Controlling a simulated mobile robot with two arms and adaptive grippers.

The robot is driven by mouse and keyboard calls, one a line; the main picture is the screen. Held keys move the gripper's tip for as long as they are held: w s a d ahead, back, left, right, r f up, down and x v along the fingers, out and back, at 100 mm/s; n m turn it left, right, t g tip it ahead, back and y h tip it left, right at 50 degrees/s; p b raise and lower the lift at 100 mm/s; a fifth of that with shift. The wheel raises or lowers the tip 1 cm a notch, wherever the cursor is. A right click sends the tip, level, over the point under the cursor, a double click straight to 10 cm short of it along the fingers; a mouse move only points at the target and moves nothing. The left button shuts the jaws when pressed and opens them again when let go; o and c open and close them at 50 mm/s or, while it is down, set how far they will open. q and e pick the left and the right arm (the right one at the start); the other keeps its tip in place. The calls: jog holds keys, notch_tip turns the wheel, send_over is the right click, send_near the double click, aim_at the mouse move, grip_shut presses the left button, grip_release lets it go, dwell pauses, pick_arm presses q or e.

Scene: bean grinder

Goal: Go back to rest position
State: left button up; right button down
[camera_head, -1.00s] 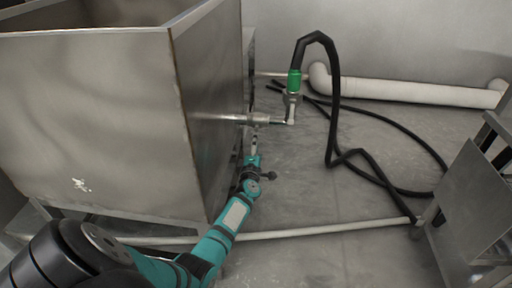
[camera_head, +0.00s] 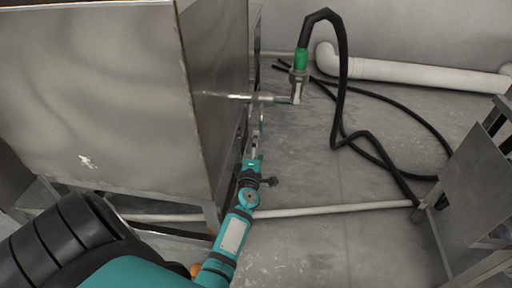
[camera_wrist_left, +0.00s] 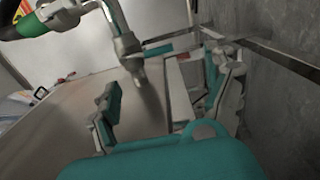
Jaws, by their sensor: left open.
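My left gripper (camera_head: 261,125) is at the end of the teal arm, just below the metal outlet pipe (camera_head: 228,96) on the tank's right side. In the left wrist view the left gripper (camera_wrist_left: 160,80) has its two fingers spread apart, with nothing visibly held between them. The pipe (camera_wrist_left: 118,35) comes down beyond the fingers there. A green hose coupling (camera_head: 300,60) with a black hose stands at the pipe's end; the coupling also shows in the left wrist view (camera_wrist_left: 28,24). I cannot tell whether a finger touches the pipe. My right gripper is not in view.
A large metal tank (camera_head: 95,95) fills the left side, close beside the arm. The black hose (camera_head: 342,100) loops down to the floor (camera_head: 305,170). A white pipe (camera_head: 420,70) runs along the back wall. A metal stand (camera_head: 465,195) is at the right.

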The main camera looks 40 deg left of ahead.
pick_arm(q)
jog(key=shift+s+d, duration=0.25)
jog(key=shift+s, duration=0.15)
